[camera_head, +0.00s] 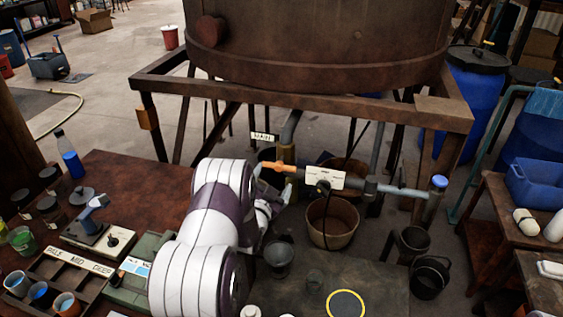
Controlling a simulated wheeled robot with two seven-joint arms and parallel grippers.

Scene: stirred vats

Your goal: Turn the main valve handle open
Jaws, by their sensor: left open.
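The main valve handle (278,168) is a small orange lever on the pipework below the big vat. It points left from a brass-coloured valve body. A white tag reading MAIN (263,137) hangs just above it. My left gripper (277,194) is open, just below the handle and close to it. My white and purban-dark left arm hides part of the gripper, so I cannot tell whether a finger touches the lever. My right gripper is not in view.
The rusty vat (330,45) stands on a brown frame (320,103). A tan bucket (332,222) sits below the pipe. A blue-capped pipe end (438,183) is at right. A cluttered bench (130,178) is at left, and a dark table (385,283) is in front.

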